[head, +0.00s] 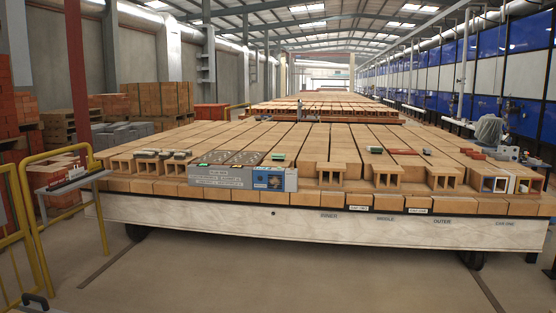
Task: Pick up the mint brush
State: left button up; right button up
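A small green-topped object (278,156), which looks like the mint brush, lies on the brick deck just behind the grey box, right of its middle. It is too small for me to make out bristles or a handle. Another small green patch (203,164) shows at the left end of the grey box's top. I cannot tell what it is. Neither of my grippers can be made out in the head view, and nothing is seen touching the green-topped object.
A grey box (243,178) with a blue panel stands at the deck's front edge. Hollow bricks (330,174) line that edge. Small dark and red items lie at the right (403,152). A yellow railing (50,230) stands at left. The floor in front (270,275) is clear.

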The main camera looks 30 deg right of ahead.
aim_at(276, 158)
jog(key=i+l+z, duration=1)
jog(key=i+z, duration=0.5)
jog(key=i, duration=0.15)
jog(key=i+u, duration=0.1)
jog(key=i, duration=0.5)
jog(key=i+l+u, duration=0.1)
jog(key=i, duration=0.5)
jog(key=i+l+u, duration=0.1)
jog(key=i, duration=0.5)
jog(key=i+l+u, duration=0.2)
jog(key=i+u, duration=0.3)
jog(key=i+l+u, duration=0.3)
jog(key=u, duration=0.2)
jog(key=i+l+u, duration=0.25)
jog(key=l+u, duration=0.25)
jog(key=i+l+u, duration=0.2)
jog(key=l+u, duration=0.3)
jog(key=l, duration=0.15)
jog(key=l+u, duration=0.1)
jog(key=l, duration=0.2)
jog(key=i+l+u, duration=0.15)
jog(key=l, duration=0.2)
